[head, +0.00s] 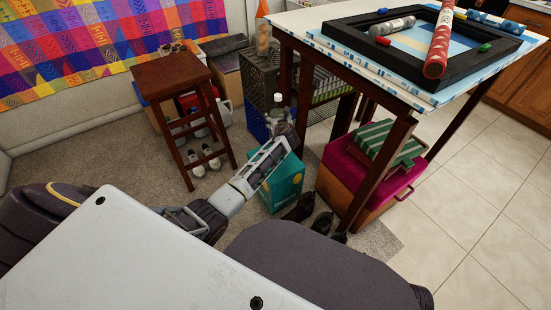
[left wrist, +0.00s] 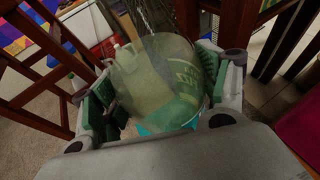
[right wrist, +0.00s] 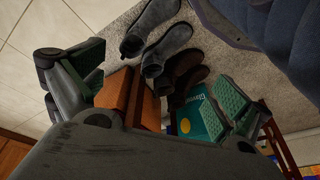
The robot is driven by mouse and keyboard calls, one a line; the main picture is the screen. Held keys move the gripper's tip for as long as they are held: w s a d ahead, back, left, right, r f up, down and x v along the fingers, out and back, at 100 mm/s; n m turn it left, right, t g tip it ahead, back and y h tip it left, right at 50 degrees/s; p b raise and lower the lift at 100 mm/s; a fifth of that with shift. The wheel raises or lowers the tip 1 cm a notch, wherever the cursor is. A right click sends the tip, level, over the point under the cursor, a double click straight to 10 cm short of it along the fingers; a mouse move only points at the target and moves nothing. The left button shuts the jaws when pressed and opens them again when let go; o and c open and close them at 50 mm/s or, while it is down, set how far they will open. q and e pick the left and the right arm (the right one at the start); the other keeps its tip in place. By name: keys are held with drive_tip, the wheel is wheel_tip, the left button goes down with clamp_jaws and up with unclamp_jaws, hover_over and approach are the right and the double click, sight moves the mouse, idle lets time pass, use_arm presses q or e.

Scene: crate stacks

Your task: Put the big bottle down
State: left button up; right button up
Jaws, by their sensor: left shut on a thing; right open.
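The big bottle is clear and see-through. In the left wrist view the big bottle (left wrist: 155,75) fills the space between the green-padded fingers. My left gripper (left wrist: 160,90) is shut on it. In the head view the top of the bottle (head: 277,104) shows just above my left gripper (head: 283,132), near the dark crates and above a teal box (head: 286,190). The gripper hides its lower part, and I cannot tell whether its base touches anything. My right gripper (right wrist: 155,88) is open and empty in the right wrist view, with shoes and the teal box beyond it.
A brown wooden stool (head: 172,75) stands left of the bottle. A table (head: 440,98) with a black tray (head: 445,77) stands to the right. Dark shoes (head: 304,207) lie by the teal box. Carpet is free at left.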

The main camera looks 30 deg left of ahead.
use_arm(q)
drive_tip(key=shift+w+a, duration=0.1)
drive_tip(key=shift+a, duration=0.5)
use_arm(e)
drive_tip(key=shift+d+r, duration=0.15)
drive_tip(key=shift+r, duration=0.15)
use_arm(q)
drive_tip(key=shift+f, duration=0.1)
wheel_tip(320, 180, down, 6)
drive_tip(key=b, duration=0.2)
drive_tip(key=shift+b, duration=0.35)
use_arm(e)
drive_tip(key=shift+t, duration=0.3)
drive_tip(key=r, duration=0.4)
drive_tip(key=shift+a, duration=0.4)
